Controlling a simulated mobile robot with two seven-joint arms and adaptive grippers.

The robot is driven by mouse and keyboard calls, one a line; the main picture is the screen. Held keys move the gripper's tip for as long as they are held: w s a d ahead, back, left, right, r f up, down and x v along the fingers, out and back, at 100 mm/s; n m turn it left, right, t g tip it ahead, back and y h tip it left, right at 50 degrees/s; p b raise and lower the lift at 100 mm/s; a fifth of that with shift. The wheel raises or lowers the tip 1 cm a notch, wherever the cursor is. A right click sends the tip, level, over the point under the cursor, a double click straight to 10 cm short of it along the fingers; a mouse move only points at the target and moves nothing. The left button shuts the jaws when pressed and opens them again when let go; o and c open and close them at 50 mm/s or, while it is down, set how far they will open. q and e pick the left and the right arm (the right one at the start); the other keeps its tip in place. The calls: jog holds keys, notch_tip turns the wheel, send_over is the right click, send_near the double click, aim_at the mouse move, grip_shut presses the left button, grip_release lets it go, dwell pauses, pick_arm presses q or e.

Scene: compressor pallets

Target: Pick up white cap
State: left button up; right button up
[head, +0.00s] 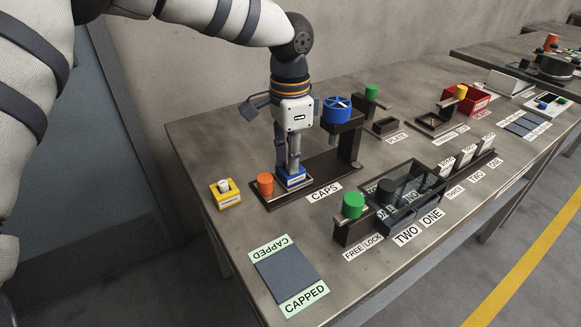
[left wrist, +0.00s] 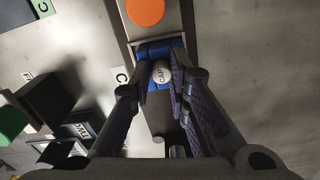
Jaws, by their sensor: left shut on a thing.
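The white cap (left wrist: 162,73), with lettering on its top, sits in a blue block (left wrist: 147,52) in the left wrist view. The same blue block (head: 292,182) stands on the dark base labelled CAPS in the head view, where the cap is hidden by the fingers. My left gripper (head: 293,166) points straight down over the block. In the left wrist view its fingers (left wrist: 161,82) are on both sides of the cap, shut on it. The cap is at the block, and I cannot tell whether it is lifted. My right gripper is not in view.
An orange button (head: 265,183) stands left of the block, and a blue-wheeled post (head: 337,108) stands to the right. A yellow holder (head: 226,196) with a white piece is at the left. A dark mat (head: 286,275) marked CAPPED lies in front. A clear-walled box (head: 408,183) is right.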

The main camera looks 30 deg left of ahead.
pick_arm(q)
jog(key=shift+s+f, duration=0.1)
jog(key=shift+f, duration=0.15)
jog(key=shift+c, duration=0.2)
jog(key=shift+r, duration=0.3)
notch_tip(320, 180, up, 3)
jog(key=shift+d+r, duration=0.1)
jog(key=s+d+r+p, duration=0.2)
jog(key=s+d+r, duration=0.6)
jog(key=d, duration=0.3)
jog(key=shift+s+r, duration=0.15)
jog(key=shift+r, duration=0.6)
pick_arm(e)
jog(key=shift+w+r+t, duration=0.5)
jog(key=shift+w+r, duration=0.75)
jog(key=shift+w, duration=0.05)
